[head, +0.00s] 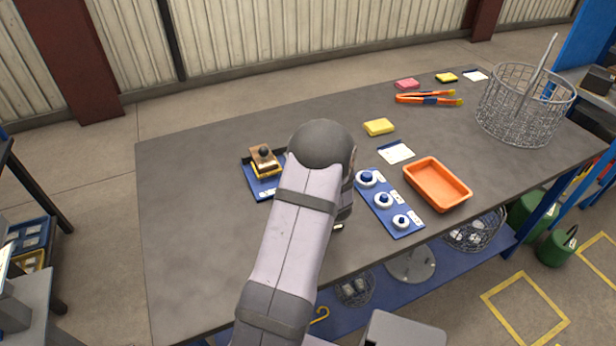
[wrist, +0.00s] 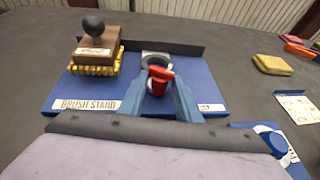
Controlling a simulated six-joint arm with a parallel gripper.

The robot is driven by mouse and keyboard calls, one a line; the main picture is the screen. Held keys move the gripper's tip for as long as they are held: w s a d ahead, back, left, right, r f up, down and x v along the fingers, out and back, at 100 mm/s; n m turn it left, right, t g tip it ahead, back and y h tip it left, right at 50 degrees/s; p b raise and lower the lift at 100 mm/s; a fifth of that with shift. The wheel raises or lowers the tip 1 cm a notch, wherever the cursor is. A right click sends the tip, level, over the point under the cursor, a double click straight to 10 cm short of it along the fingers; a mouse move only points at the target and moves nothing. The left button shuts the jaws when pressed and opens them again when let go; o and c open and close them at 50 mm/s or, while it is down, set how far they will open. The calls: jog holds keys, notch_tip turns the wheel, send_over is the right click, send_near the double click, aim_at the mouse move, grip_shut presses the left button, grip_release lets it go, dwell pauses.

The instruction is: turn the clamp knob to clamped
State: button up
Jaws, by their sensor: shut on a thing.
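The red clamp knob (wrist: 159,80) stands on the right part of the blue brush stand board (wrist: 85,94) in the wrist view, in front of a grey ring-shaped part (wrist: 155,58). My gripper (wrist: 157,86) comes in from the near side, with its blue-grey fingers on either side of the knob, and is shut on it. A small label lies right of the knob; I cannot read it. In the head view my arm hides the gripper and the knob. The left part of the stand (head: 265,188) shows there.
A wooden brush with a black ball handle (wrist: 92,42) sits on the stand's left part. A blue board with white dials (head: 384,200) and an orange tray (head: 437,184) lie to the right. A yellow block (head: 379,127) is behind. The table's left part is clear.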

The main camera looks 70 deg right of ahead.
jog(key=shift+w+a+m+g+h+b, duration=0.15)
jog(key=shift+m+g+h+b, duration=0.55)
jog(key=shift+b, duration=0.45)
jog(key=shift+r, duration=0.1)
jog(key=o, duration=0.8)
jog(key=shift+b+v, duration=0.9)
jog(key=shift+v, duration=2.75)
jog(key=shift+r, duration=0.1)
